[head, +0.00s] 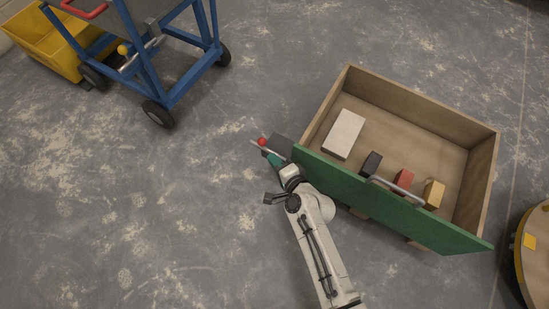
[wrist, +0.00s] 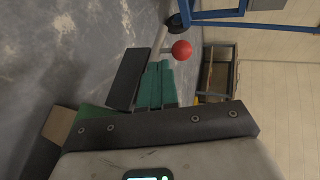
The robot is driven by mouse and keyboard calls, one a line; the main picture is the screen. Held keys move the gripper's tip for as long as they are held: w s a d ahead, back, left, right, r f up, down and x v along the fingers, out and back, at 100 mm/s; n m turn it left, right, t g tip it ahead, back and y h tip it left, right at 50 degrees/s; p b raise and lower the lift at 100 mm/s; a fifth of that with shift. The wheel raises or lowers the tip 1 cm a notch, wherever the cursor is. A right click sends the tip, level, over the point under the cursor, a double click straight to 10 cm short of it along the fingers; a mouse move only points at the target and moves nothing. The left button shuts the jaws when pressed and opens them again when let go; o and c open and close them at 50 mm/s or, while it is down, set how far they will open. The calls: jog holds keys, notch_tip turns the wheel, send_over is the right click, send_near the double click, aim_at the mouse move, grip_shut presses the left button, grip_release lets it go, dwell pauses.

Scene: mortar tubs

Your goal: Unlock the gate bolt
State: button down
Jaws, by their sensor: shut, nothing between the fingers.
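A bolt with a red ball knob (head: 262,142) and a pale metal rod (head: 254,144) shows just left of the green-fronted wooden box. In the wrist view the red knob (wrist: 181,50) is clear, with the grey rod (wrist: 161,38) behind it. A dark block (head: 280,144) sits beside the rod. My gripper (head: 273,158) has teal fingers, shut and empty, just below the knob. In the wrist view the fingertips (wrist: 162,66) point at the knob from close by. I cannot tell whether they touch it. My arm hides part of the bolt's surroundings.
The wooden box (head: 418,98) with a green front (head: 340,182) and metal handle holds several blocks. A blue wheeled frame (head: 188,88) carries another rod with a yellow knob (head: 123,49). A yellow tub (head: 48,45) is at the upper left. Floor at the lower left is clear.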

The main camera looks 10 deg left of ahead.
jog(key=p+v, duration=0.3)
jog(key=v, duration=0.7)
jog(key=shift+d, duration=0.25)
jog(key=shift+s+f, duration=0.1)
